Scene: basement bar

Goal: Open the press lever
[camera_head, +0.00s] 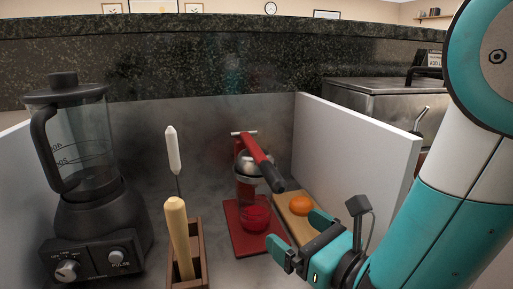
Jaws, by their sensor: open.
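The red press (254,210) stands on the counter near the middle of the head view, with a red base, a metal press head and a red cup at its bottom. Its lever (262,163) is a red arm with a dark grip end; it slopes from the top of the press down to the right, toward me. My gripper (283,253) is open and empty, in front of the press and lower than the lever's grip end. It appears apart from the lever and the press. How near it is in depth is hard to tell.
An orange fruit (300,205) lies on a wooden board (303,231) right of the press. A black blender (84,190) stands at left, with a wooden holder (203,257) containing tools beside it. A white panel (358,150) bounds the right side; a dark stone ledge (200,62) runs behind.

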